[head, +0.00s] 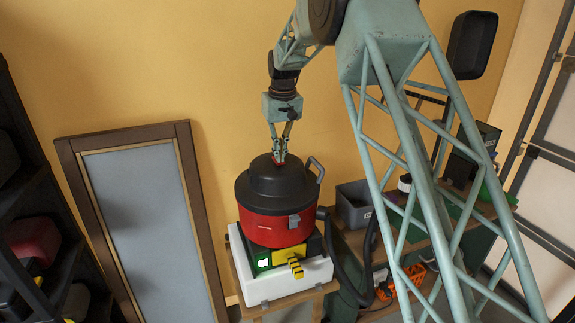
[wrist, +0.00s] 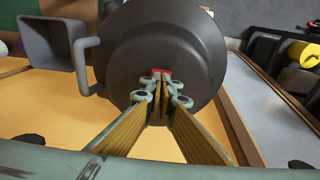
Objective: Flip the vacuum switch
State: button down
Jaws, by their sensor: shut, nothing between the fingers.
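The vacuum (head: 272,225) has a red drum and a black domed lid, and stands upright on a white base. Its round black lid (wrist: 195,40) fills the upper middle of the wrist view. A small red switch (wrist: 161,72) shows on the lid, just beyond my fingertips. My gripper (head: 280,160) points down at the top of the lid. In the wrist view my gripper (wrist: 162,92) has its fingers together with nothing between them. The fingertips partly cover the switch, and I cannot tell whether they touch it. The switch's position is hard to make out.
A framed grey panel (head: 155,230) leans on the yellow wall to the left. A dark shelf (head: 40,210) stands at far left. Right of the vacuum are a black hose (head: 345,275), a grey bin (head: 354,204) and a cluttered bench. A handle (wrist: 86,65) juts from the lid's side.

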jog(key=shift+r, duration=0.1)
dwell(0.3)
jog(key=shift+r+p, duration=2.15)
jog(key=shift+r, duration=1.15)
